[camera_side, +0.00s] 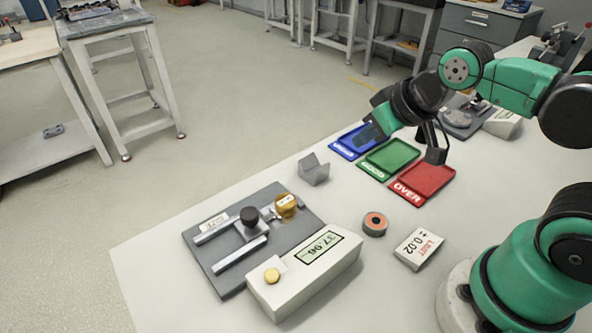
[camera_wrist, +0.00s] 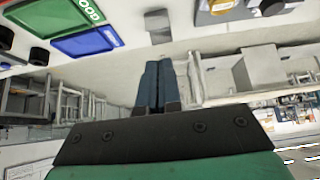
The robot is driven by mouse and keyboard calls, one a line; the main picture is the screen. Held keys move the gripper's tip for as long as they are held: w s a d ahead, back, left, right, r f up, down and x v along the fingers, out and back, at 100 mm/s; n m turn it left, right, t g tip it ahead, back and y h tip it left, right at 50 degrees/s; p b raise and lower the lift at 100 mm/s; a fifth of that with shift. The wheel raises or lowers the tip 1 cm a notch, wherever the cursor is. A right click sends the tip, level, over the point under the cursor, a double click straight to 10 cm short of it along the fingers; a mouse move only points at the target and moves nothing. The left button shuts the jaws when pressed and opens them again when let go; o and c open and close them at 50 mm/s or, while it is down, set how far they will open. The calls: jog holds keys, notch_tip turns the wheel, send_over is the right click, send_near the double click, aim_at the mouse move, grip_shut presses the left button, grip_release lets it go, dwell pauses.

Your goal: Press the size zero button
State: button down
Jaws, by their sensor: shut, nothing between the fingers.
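A round yellow button (camera_side: 272,275) sits on the near left end of a pale readout box (camera_side: 330,270) in the side view. The box's display reads 37.96. No label is legible on the button. My gripper (camera_side: 368,132) is above the blue tray, far back from the button, with its fingers pointing to the left. In the wrist view my gripper's two dark fingers (camera_wrist: 158,85) are together, with nothing between them. The button cannot be made out clearly in the wrist view.
A grey gauge plate (camera_side: 215,270) holds a brass ring (camera_side: 287,205) and a black knob (camera_side: 249,216). Blue (camera_side: 345,150), green (camera_side: 392,160) and red (camera_side: 425,185) trays lie behind. A grey block (camera_side: 313,170), an orange-faced ring (camera_side: 375,224) and a limit card (camera_side: 419,248) stand nearby.

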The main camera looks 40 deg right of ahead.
jog(key=shift+a, duration=0.1)
notch_tip(320, 180, up, 5)
jog(key=m+g, duration=0.7)
jog(key=m, duration=2.9)
send_over(272, 275)
jog(key=shift+r, duration=0.2)
notch_tip(272, 275, down, 14)
